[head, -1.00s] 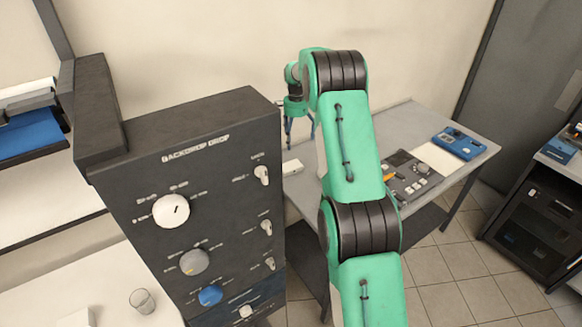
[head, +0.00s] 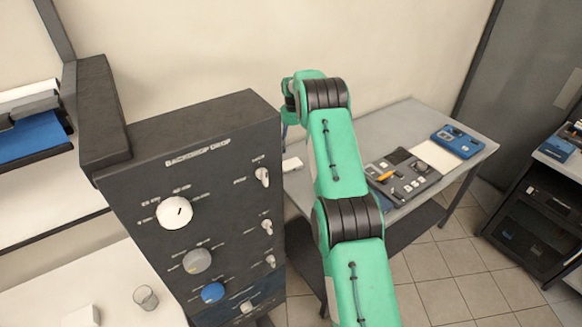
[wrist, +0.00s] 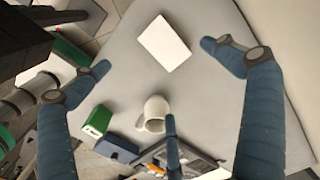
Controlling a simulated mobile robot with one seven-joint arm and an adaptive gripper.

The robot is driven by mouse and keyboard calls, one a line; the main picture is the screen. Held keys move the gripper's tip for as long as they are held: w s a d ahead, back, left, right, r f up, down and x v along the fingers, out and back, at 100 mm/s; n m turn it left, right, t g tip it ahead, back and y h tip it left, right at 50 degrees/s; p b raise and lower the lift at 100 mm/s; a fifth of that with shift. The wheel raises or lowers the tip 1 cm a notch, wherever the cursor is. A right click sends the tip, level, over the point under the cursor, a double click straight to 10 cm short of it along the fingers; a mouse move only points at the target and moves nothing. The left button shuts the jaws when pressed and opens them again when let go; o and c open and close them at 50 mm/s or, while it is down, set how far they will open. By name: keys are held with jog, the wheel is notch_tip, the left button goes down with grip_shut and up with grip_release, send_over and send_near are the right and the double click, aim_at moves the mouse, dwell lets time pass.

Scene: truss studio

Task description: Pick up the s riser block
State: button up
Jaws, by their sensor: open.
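A flat white block (wrist: 165,43), which I take to be the s riser block, lies on the grey tabletop in the upper middle of the wrist view. In the head view, a small white block (head: 292,165) shows at the table's left side, beside my arm. My gripper (wrist: 155,58) is open and empty above the table, with blue fingers spread on either side of the white block and apart from it. A third finger shows low in the wrist view. In the head view, my gripper (head: 287,128) is mostly hidden behind my arm.
A white mug (wrist: 155,113) stands near the block, with a green box (wrist: 97,121) farther left. A dark control panel (head: 402,175) and a blue device (head: 457,142) are on the grey table (head: 400,118). A tall dark cabinet (head: 200,140) with knobs stands left of my arm.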

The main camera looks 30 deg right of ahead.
jog(key=shift+f, duration=0.15)
send_over(292, 165)
jog(key=shift+s+a+f, duration=0.1)
jog(key=shift+s+f, duration=0.05)
jog(key=shift+f, duration=4)
jog(key=shift+f, duration=0.1)
jog(key=shift+f, duration=2.5)
jog(key=c, duration=1.4)
jog(key=shift+r, duration=1.9)
jog(key=s+a, duration=0.2)
jog(key=s, duration=0.2)
jog(key=s+a, duration=0.2)
jog(key=s, duration=0.3)
jog(key=s+a+r, duration=0.1)
jog(key=s+a, duration=0.1)
jog(key=s, duration=0.3)
jog(key=shift+s+a+r, duration=0.1)
jog(key=shift+s+a, duration=0.05)
jog(key=shift+s, duration=0.1)
